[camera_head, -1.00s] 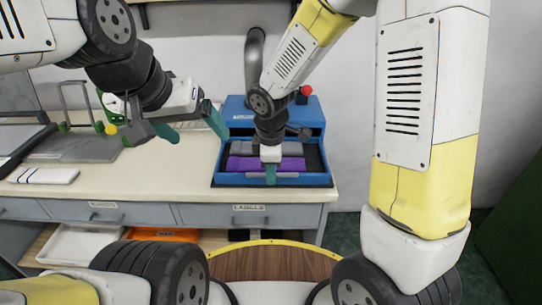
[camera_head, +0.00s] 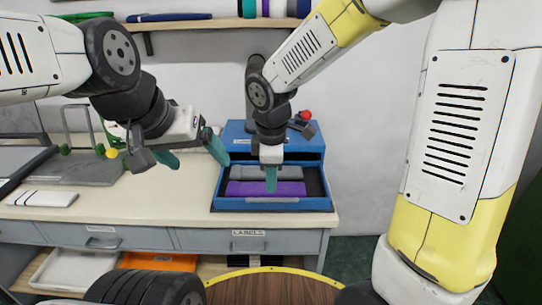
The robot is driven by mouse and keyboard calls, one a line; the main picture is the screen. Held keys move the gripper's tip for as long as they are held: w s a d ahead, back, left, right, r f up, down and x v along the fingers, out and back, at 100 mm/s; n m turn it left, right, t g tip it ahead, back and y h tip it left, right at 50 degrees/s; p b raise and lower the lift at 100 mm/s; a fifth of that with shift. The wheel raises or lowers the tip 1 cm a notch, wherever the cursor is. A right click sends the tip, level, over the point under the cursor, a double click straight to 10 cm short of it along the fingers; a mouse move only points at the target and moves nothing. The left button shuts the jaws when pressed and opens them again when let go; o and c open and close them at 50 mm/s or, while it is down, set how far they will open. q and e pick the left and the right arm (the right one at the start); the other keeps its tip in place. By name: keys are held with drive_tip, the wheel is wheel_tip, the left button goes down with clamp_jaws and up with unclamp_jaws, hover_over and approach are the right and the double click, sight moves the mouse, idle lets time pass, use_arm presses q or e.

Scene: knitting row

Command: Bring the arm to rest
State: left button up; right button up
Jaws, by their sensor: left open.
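My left gripper (camera_head: 192,154) hangs over the left part of the table (camera_head: 140,212), its two teal fingers spread apart with nothing between them. My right gripper (camera_head: 271,179) points down over the blue tray (camera_head: 268,206) at the table's right end. Its fingers appear edge-on as one teal strip, so their opening does not show. A purple folded piece (camera_head: 241,188) and a grey one (camera_head: 240,172) behind it lie in the tray. The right fingers overlap the purple piece in the picture, and no held thing shows at them.
A blue unit with a red button (camera_head: 305,115) stands behind the tray. A white striped piece (camera_head: 42,199) lies on the table at left, near a grey board (camera_head: 85,172). A wall shelf (camera_head: 185,23) runs above. A wooden round top (camera_head: 270,289) is in front.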

drive_tip(key=s+d+r+m+t+y, duration=0.2)
drive_tip(key=s+d+r+m+t, duration=0.2)
drive_tip(key=s+d+r+m, duration=0.7)
drive_tip(key=d+r+m, duration=0.2)
drive_tip(key=d+m, duration=0.1)
drive_tip(key=m, duration=0.3)
drive_tip(key=shift+s+d, duration=0.15)
drive_tip(key=shift+s, duration=0.15)
idle(0.9)
